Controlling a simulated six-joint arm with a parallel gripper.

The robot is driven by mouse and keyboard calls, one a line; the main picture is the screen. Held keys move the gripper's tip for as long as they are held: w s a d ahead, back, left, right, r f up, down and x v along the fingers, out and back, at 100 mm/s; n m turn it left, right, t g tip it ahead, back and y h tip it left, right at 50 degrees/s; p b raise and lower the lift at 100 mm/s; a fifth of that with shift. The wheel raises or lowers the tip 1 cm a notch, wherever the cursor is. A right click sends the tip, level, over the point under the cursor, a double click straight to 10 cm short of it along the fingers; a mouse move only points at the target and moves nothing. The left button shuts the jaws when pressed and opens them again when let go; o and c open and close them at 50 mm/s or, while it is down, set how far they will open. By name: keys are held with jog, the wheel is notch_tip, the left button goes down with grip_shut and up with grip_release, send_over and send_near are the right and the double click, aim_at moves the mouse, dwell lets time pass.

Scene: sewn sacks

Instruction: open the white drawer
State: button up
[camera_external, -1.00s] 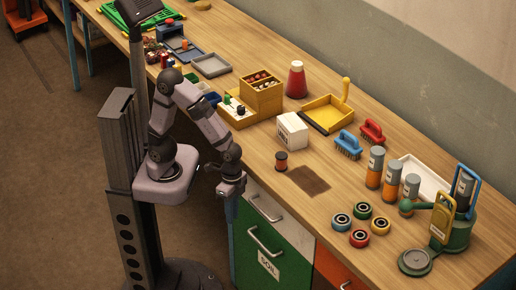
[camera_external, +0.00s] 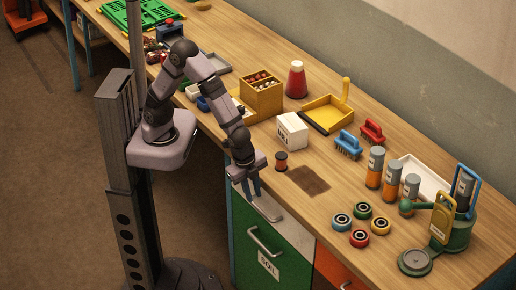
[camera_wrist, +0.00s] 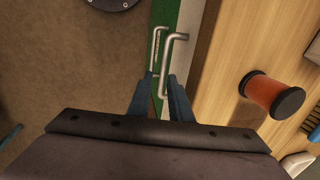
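The white drawer (camera_external: 290,224) is the narrow front just under the bench top. It looks shut. Its silver bar handle (camera_external: 266,208) also shows in the wrist view (camera_wrist: 176,50). My gripper (camera_external: 252,190) points down in front of the drawer's left end, by the near end of the handle. In the wrist view my gripper (camera_wrist: 160,78) has its two blue-grey fingers apart, with the handle's near end seen between them. I cannot tell whether the fingers touch the handle.
The green drawer (camera_external: 262,258) with its own handle (camera_external: 264,241) sits right below, and an orange drawer (camera_external: 333,266) is to the right. A dark-capped orange spool (camera_external: 281,161) stands on the bench (camera_external: 330,240) near my gripper. The floor in front is clear.

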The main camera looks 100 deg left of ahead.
aim_at(258, 208)
jog(key=shift+w+a+f, duration=0.2)
jog(key=shift+a+f, duration=0.1)
jog(key=shift+f, duration=0.8)
jog(key=shift+w+a+f, duration=0.2)
jog(key=shift+a+f, duration=0.05)
jog(key=shift+f, duration=0.9)
jog(key=shift+w+a+f, duration=0.2)
jog(key=shift+a+f, duration=0.1)
jog(key=shift+f, duration=0.8)
jog(key=shift+c, duration=0.6)
grip_shut()
